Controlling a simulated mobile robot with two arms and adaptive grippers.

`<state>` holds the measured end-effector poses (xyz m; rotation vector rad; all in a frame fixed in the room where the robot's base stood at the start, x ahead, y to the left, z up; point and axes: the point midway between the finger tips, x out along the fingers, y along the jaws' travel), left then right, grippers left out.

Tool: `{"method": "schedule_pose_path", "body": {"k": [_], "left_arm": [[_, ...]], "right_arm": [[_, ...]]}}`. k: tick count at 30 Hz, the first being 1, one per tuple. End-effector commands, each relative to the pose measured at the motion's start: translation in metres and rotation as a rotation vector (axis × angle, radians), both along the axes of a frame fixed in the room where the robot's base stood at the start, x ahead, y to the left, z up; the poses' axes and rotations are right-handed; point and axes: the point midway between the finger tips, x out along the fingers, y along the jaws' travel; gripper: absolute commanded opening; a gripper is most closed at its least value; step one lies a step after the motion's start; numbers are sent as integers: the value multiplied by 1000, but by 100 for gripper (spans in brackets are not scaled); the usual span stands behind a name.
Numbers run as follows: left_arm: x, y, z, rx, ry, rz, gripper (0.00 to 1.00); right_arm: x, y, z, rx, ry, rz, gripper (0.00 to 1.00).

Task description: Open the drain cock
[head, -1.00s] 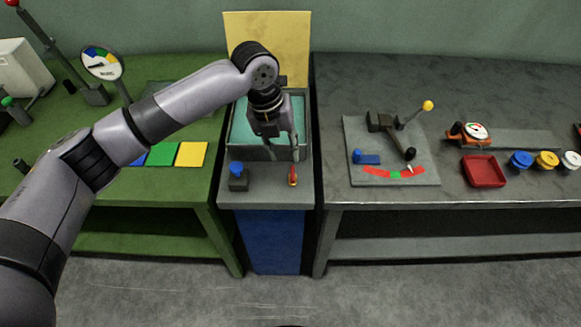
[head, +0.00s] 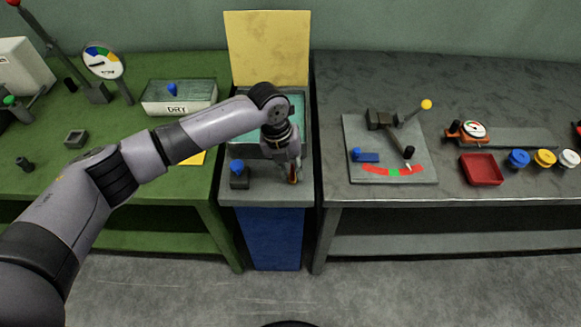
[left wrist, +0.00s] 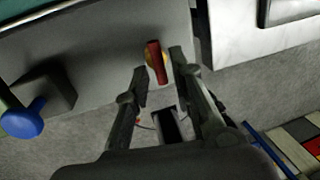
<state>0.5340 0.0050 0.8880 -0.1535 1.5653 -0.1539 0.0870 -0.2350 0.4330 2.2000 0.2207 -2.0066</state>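The drain cock (head: 293,174) has a red lever handle and sits on the grey front ledge of the sink unit, mostly hidden by my left gripper. In the left wrist view the drain cock's red handle (left wrist: 154,60) lies over a yellow base. My left gripper (head: 289,168) points down over the ledge. In the left wrist view its two fingers (left wrist: 160,67) are apart, with the red handle showing between and just beyond their tips. I cannot tell if they touch it. My right gripper is in neither view.
A blue knob on a dark block (head: 239,172) stands left of the cock on the same ledge. The sink basin (head: 245,140) is behind, before a yellow panel (head: 268,48). A green bench (head: 120,170) and a grey bench (head: 330,190) flank the unit.

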Motion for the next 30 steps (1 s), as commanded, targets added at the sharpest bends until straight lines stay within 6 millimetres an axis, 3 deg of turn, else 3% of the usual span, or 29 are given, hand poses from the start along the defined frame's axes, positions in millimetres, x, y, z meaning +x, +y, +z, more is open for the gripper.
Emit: {"method": "schedule_pose_path", "body": {"k": [9,22,30], "left_arm": [[0,0,0,0,0,0,0],[0,0,1,0,1,8,0],[-1,-1,3,-1,2,107,0]], "right_arm": [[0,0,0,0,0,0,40],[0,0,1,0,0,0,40],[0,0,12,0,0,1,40]]}}
